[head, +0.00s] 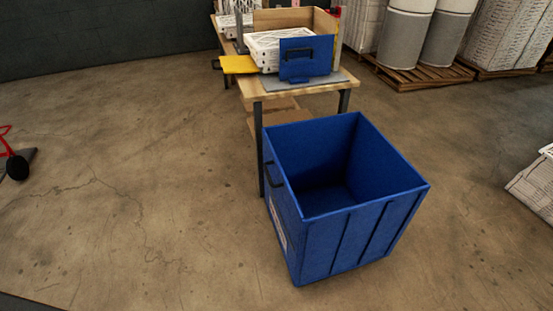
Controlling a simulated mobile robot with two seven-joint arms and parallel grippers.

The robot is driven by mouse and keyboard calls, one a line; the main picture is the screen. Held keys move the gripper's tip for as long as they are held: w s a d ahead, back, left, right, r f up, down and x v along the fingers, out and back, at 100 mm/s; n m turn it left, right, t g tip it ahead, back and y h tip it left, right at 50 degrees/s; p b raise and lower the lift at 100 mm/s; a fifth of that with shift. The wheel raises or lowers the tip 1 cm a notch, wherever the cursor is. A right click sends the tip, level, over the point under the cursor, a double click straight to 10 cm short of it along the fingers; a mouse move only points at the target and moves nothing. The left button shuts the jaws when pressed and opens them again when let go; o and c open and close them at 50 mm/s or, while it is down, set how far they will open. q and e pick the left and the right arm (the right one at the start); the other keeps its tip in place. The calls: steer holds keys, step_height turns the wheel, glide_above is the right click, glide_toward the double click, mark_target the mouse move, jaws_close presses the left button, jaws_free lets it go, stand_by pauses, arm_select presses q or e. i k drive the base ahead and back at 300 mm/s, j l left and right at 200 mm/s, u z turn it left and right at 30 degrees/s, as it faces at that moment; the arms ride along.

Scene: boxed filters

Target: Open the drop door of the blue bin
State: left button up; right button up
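A large blue bin (362,238) stands on the floor in front of the table, open at the top. Its visible inside is empty. A dark handle (275,174) sits on its left face, and a pale label (281,236) is lower on that face. On the table, a wooden-sided box (327,24) holds white filters (268,47). A blue panel (300,72) with a dark handle stands upright at the box's front. A yellow panel (238,64) with a dark handle lies flat, sticking out left. Neither of my grippers is in view.
The wooden table (262,91) stands behind the bin, close to it. Pallets (419,73) with grey and white cylinders are at the back right. A red hand truck (14,160) is at the left edge. The floor left of the bin is clear.

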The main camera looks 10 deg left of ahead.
mark_target(293, 216)
steer(key=i+j+z, duration=0.15)
steer(key=i+j, duration=0.15)
steer(key=i, duration=0.2)
steer(key=i+j+z, duration=0.15)
steer(key=i+j, duration=0.2)
steer(key=i, duration=0.2)
